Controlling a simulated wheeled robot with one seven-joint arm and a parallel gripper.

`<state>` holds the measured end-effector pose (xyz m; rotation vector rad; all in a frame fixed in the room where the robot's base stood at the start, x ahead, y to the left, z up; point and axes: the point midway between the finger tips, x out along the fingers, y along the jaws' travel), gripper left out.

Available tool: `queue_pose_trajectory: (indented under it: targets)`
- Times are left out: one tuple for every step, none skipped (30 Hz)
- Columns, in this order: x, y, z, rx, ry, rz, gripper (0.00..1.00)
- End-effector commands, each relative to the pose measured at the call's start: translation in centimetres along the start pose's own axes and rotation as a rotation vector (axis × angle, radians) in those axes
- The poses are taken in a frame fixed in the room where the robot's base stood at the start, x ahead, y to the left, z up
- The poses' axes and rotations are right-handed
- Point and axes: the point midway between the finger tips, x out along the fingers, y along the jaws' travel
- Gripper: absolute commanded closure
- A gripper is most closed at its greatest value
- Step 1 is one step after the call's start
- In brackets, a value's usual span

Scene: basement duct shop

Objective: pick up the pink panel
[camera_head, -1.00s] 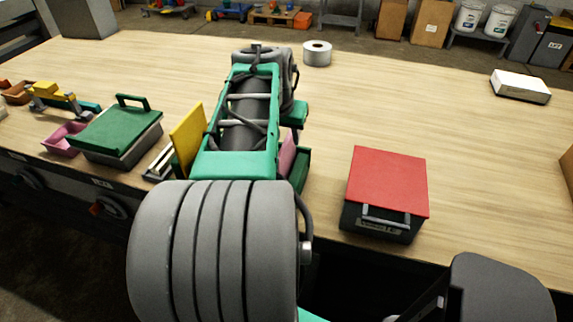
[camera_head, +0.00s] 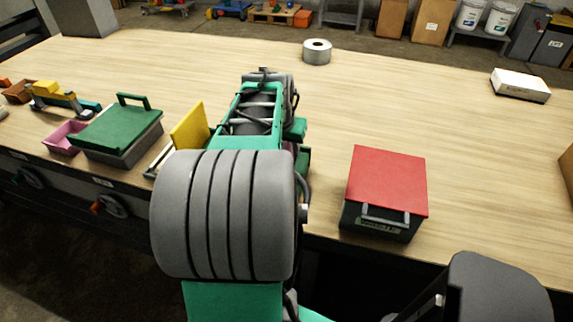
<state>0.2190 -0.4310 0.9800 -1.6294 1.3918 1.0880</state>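The pink panel (camera_head: 289,146) is almost wholly hidden behind my arm; only a small sliver shows at the arm's right side, beside a dark green piece (camera_head: 303,158). A yellow panel (camera_head: 190,126) stands upright and tilted just left of my arm. My gripper's fingers do not show; my arm's own links cover that part of the table, so I cannot see whether it touches anything.
Left are a green-lidded box (camera_head: 118,128), a pink bin (camera_head: 62,138) and a yellow toy-like tool (camera_head: 58,97). Right is a red-lidded box (camera_head: 388,182). A tape roll (camera_head: 317,52) and white box (camera_head: 520,86) stand farther back. The table's right middle is clear.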

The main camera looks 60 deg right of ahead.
Motion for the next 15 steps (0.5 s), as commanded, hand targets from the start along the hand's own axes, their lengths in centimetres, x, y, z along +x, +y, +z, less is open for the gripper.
queue_pose_trajectory:
  targets:
    - [0.14,0.00,0.06,0.000,0.000,0.000,0.63]
    - [0.16,0.00,0.07,0.000,0.000,0.000,0.63]
    - [0.18,0.00,0.07,0.000,0.000,0.000,0.63]
    - [0.17,0.00,0.07,0.000,0.000,0.000,0.63]
    - [0.16,0.00,0.07,0.000,0.000,0.000,0.63]
    - [0.15,0.00,0.06,0.000,0.000,0.000,0.63]
    - [0.14,0.00,0.06,0.000,0.000,0.000,0.63]
    - [0.14,0.00,0.06,0.000,0.000,0.000,0.63]
    - [0.14,0.00,0.06,0.000,0.000,0.000,0.63]
    - [0.14,0.00,0.07,0.000,0.000,0.000,0.63]
    - [0.14,0.00,0.06,0.000,0.000,0.000,0.65]
    - [0.14,0.00,0.07,0.000,0.000,0.000,0.68]
    - [0.14,0.01,0.07,0.000,0.000,0.000,0.71]
    - [0.15,0.01,0.07,0.000,0.000,0.000,0.73]
    - [0.14,0.01,0.07,0.000,0.000,0.000,0.77]
